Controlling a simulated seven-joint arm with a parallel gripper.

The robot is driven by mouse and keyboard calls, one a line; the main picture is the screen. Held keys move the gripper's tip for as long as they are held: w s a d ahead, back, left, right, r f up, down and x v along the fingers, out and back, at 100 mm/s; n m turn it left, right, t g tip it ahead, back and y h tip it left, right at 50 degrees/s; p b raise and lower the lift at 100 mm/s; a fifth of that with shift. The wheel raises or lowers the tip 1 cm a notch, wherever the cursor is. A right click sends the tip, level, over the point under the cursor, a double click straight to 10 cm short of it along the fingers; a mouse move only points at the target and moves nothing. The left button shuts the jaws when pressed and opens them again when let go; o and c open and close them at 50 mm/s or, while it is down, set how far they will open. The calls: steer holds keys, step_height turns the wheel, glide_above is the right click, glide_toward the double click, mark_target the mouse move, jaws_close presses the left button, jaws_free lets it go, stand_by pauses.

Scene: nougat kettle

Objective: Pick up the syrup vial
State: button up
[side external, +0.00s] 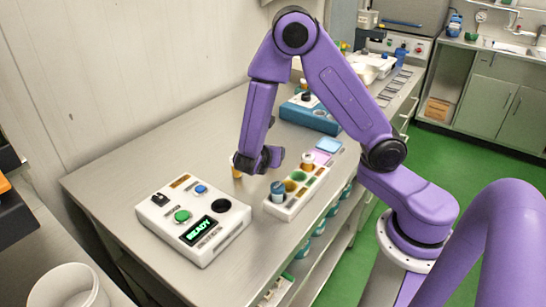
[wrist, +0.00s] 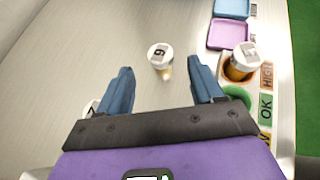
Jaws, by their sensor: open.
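A syrup vial, amber with a white cap marked with a dark digit, stands alone on the bench in the wrist view (wrist: 160,58). It also shows, partly hidden by my gripper, in the side view (side external: 237,172). My gripper (wrist: 159,72) is open and empty. In the wrist view its two blue fingers point toward the vial, which appears between and just beyond their tips. In the side view my gripper (side external: 258,160) is low over the bench, close beside the vial. I cannot tell its exact height or whether it touches.
A white device (side external: 205,243) reading "READY" stands in front. Pink (wrist: 229,34) and blue (wrist: 232,8) trays lie beyond. Bench left of the vial is clear.

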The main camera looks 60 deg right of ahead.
steer(key=shift+x, duration=3.35)
steer(key=shift+a+f, duration=0.1)
steer(key=c, duration=1.1)
